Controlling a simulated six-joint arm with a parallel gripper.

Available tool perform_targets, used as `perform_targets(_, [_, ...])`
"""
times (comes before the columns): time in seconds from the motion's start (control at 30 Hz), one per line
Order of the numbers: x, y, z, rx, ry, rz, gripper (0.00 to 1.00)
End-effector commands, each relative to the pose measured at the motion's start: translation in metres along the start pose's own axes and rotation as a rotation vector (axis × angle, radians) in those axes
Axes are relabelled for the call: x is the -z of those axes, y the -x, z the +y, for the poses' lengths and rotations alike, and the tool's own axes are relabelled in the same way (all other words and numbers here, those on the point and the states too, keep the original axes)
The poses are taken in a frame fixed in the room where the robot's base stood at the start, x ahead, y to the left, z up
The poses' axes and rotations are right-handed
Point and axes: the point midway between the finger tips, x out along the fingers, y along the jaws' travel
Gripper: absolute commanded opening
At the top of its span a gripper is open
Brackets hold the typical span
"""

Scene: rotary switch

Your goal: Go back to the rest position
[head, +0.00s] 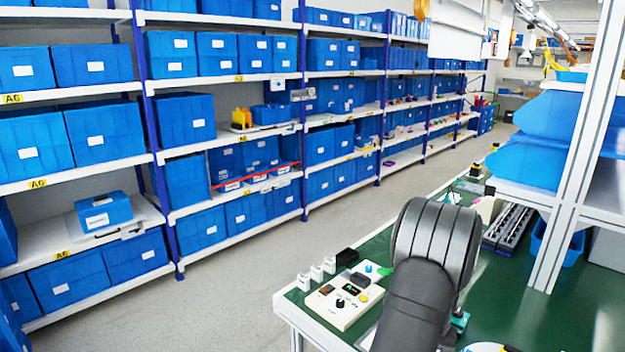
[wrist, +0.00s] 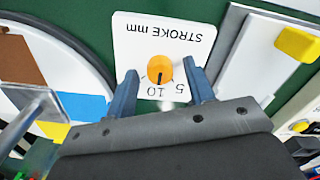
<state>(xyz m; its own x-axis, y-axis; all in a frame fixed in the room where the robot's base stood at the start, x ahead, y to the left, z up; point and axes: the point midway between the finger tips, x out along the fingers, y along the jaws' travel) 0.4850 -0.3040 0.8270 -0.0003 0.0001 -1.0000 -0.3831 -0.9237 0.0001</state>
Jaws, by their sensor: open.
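In the wrist view an orange rotary knob (wrist: 160,69) sits on a white plate (wrist: 135,30) marked "STROKE mm", which appears upside down. A dark line on the knob points down the picture, toward the printed 10 and 5; I cannot tell exactly which mark it meets. My gripper (wrist: 160,70) is open, its two blue fingers on either side of the knob with visible gaps. I cannot tell how far the fingertips are above the plate. In the head view my dark arm hides the knob and the gripper.
A green-topped bench (head: 540,318) carries a control box (head: 340,298) with knobs and buttons left of my arm. Blue bags (head: 530,165) and a pale upright post (head: 572,190) stand to the right. In the wrist view, a yellow block (wrist: 297,44) lies at the right. Shelves of blue bins line the left.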

Motion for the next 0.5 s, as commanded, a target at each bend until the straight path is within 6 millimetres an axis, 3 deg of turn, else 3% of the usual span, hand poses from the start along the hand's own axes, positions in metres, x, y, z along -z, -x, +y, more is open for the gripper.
perform_targets(0.17, [0.001, 0.015, 0.000, -0.001, 0.000, 0.003, 0.49])
perform_targets(0.5, [0.001, 0.080, 0.000, -0.001, 0.001, 0.004, 0.49])
